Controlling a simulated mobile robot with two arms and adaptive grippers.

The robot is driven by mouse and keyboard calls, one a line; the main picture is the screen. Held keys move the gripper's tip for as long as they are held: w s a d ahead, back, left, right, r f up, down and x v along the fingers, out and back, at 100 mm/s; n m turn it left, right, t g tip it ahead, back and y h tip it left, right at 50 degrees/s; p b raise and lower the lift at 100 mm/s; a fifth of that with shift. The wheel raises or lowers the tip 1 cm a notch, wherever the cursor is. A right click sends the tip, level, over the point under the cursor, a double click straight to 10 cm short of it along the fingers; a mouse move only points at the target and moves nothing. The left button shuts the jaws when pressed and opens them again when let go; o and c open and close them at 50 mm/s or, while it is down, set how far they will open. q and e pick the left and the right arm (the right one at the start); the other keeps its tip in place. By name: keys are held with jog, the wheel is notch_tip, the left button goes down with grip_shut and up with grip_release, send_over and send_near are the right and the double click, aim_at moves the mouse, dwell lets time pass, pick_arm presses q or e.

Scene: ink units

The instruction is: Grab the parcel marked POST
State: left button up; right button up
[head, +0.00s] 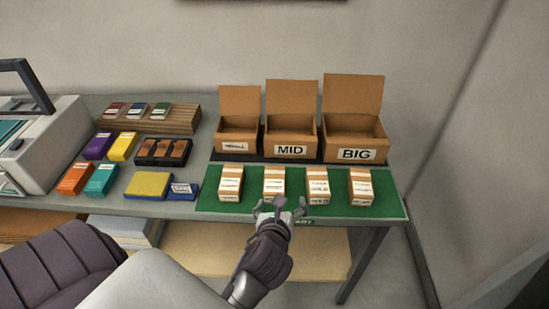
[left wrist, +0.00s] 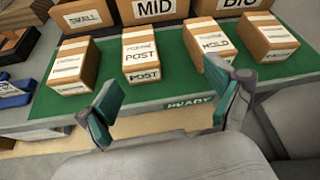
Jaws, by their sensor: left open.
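The parcel marked POST (head: 274,180) is a tan box with white label bands, second from the left in the row on the green mat (head: 340,206). In the left wrist view the parcel (left wrist: 142,52) shows POST on its top and front. My left gripper (head: 279,207) is open and empty at the mat's front edge, just in front of this parcel and apart from it. In the left wrist view its two fingers (left wrist: 172,95) are spread wide, with the POST parcel beyond the gap. My right gripper is not in view.
Similar parcels stand on both sides: one to the left (head: 231,184), the HOLD parcel (left wrist: 208,46) to the right, and another at the far right (head: 361,186). Narrow gaps separate them. Open cartons, including MID (head: 291,150) and BIG (head: 357,154), stand behind.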

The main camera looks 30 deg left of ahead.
aim_at(274, 185)
pick_arm(q)
jog(key=shift+m+g+y, duration=0.4)
jog(key=shift+m+g, duration=0.2)
jog(key=shift+g, duration=0.2)
jog(key=w+a+f, duration=0.2)
jog(key=w+a, duration=0.1)
jog(key=w+a+p, duration=0.1)
jog(key=a, duration=0.1)
jog(key=shift+w+a+f, duration=0.2)
jog(key=shift+w+f, duration=0.05)
jog(key=shift+f, duration=0.15)
jog(key=shift+p+x, duration=0.4)
jog(key=shift+x, duration=2.55)
jog(key=shift+r, duration=0.1)
jog(key=c, duration=1.4)
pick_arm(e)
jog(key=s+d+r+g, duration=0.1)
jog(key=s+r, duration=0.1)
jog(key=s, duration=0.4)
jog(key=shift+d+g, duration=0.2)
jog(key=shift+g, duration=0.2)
